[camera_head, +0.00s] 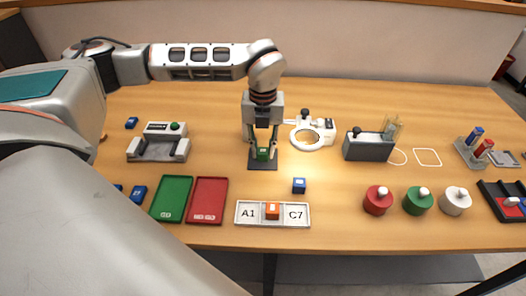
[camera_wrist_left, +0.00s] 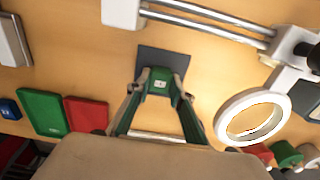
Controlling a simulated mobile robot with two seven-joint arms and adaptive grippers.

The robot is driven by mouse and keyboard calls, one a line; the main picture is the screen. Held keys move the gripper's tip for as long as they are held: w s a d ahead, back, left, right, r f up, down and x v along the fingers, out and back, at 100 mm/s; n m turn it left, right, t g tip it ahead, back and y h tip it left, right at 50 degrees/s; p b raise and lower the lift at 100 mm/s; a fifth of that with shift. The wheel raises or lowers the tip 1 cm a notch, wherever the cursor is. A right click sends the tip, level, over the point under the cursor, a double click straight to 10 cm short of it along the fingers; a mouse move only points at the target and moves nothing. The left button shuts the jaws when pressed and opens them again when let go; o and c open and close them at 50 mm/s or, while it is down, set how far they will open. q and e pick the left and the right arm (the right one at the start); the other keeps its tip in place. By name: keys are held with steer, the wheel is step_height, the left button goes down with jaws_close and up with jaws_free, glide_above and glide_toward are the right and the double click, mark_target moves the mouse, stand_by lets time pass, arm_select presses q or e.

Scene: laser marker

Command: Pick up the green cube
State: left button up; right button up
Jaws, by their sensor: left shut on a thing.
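The green cube (camera_head: 262,154) is between the fingers of my left gripper (camera_head: 263,150), over a dark square pad (camera_head: 262,165). In the left wrist view the cube (camera_wrist_left: 160,81) has a small white label on its top, and the fingertips of my left gripper (camera_wrist_left: 160,85) press on both its sides. The dark pad (camera_wrist_left: 165,57) shows around it there. I cannot tell whether the cube touches the pad or is slightly above it. My right gripper is not in view.
A white ring-shaped magnifier (camera_head: 307,137) stands close to the right of the gripper. A blue cube (camera_head: 299,185) and a white A1/C7 tray (camera_head: 254,222) with an orange cube (camera_head: 272,210) lie in front. Green (camera_head: 171,198) and red trays (camera_head: 208,200) are at front left.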

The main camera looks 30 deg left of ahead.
mark_target(263, 150)
arm_select(q)
steer(key=shift+r, duration=0.15)
step_height(263, 150, up, 19)
steer(key=s+d+f+m+b, duration=0.1)
steer(key=s+d+f+m, duration=0.2)
steer(key=d+f+m, duration=0.1)
steer(key=s+d+f+m+b, duration=0.1)
steer(key=s+d+f+m, duration=0.3)
steer(key=d+m, duration=0.3)
steer(key=s+d+f+m+b, duration=0.1)
steer(key=s+d+f+m, duration=0.2)
steer(key=d+f+m, duration=0.2)
steer(key=shift+s+d+f+m, duration=0.15)
steer(key=shift+s+d+m, duration=0.25)
steer(key=shift+m, duration=0.6)
steer(key=shift+f+b, duration=0.7)
steer(key=shift+f, duration=0.6)
steer(key=shift+f+b, duration=0.35)
steer(key=shift+f, duration=0.75)
